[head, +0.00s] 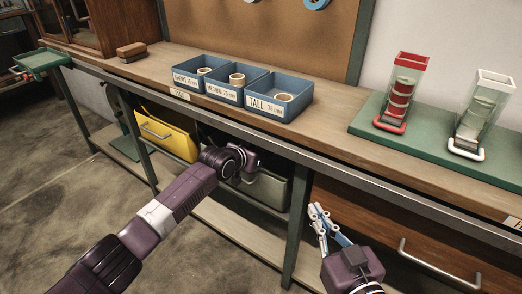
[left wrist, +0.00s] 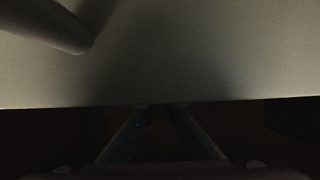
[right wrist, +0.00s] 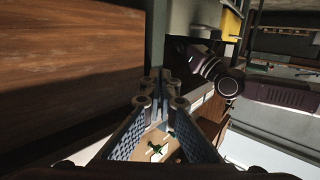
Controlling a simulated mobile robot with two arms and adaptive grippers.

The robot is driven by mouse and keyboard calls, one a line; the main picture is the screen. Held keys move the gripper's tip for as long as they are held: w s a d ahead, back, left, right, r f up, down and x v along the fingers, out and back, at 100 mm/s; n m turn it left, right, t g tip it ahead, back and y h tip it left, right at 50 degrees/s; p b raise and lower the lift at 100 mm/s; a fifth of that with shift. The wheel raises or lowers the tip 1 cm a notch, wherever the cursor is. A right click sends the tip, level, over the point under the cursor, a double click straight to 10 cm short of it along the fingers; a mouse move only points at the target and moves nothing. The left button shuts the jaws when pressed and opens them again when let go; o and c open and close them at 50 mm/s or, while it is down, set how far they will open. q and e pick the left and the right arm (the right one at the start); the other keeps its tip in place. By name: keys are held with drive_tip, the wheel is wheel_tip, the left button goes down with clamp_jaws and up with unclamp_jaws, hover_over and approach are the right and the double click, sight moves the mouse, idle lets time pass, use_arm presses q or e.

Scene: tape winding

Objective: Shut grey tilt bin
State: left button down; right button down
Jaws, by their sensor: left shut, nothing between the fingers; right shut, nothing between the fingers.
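The grey tilt bin (head: 272,192) is under the workbench, right of the yellow bin, partly hidden behind my left wrist. I cannot tell how far it is tilted. In the left wrist view a pale grey surface (left wrist: 200,60) fills the upper part, very close, and looks like the bin's; a dark rounded bar (left wrist: 45,25) crosses its upper left. My left gripper (left wrist: 163,108) is shut and empty, its fingertips at the surface's lower edge; contact is unclear. In the head view its fingers are hidden. My right gripper (head: 317,210) is shut and empty, left of the wooden drawer, away from the bin.
A yellow bin (head: 168,134) with a handle hangs under the bench to the left. A wooden drawer (head: 395,235) is at the right. A bench leg (head: 297,220) stands between the grey bin and the drawer. Blue tape trays (head: 290,112) and two tape dispensers stand on the benchtop.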

use_arm(q)
drive_tip(key=shift+s+a+r, duration=0.1)
drive_tip(key=v, duration=1.2)
